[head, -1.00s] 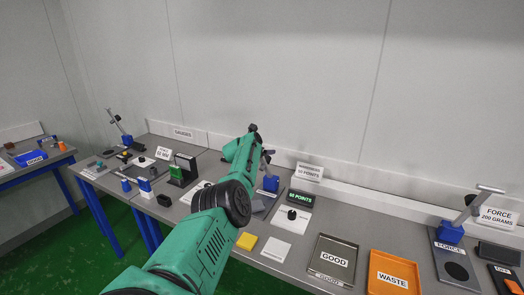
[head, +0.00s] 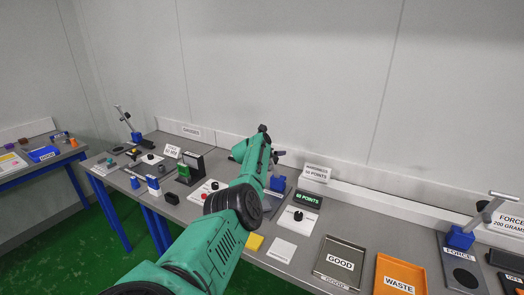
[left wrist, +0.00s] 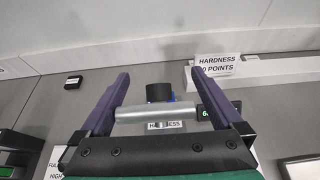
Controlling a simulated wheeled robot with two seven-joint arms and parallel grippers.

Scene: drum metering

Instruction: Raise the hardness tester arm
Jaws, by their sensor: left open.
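The hardness tester stands on the long grey bench in the head view, its blue block (head: 277,183) partly hidden behind my left arm. In the left wrist view its grey bar (left wrist: 150,112) lies crosswise between the two purple fingers of my left gripper (left wrist: 157,74). A dark round cap (left wrist: 159,92) shows just beyond the bar. A label reading HARDNESS (left wrist: 165,126) shows below it. The fingers are apart, one at each side of the bar; contact cannot be told. In the head view the gripper is mostly hidden by my arm. My right gripper is out of view.
A HARDNESS 60 POINTS sign (head: 317,173) and a green-lit display (head: 308,199) stand beside the tester. The GOOD tray (head: 340,262), orange WASTE tray (head: 400,277) and force tester (head: 461,237) are to the right. Several gauges crowd the bench left of my arm.

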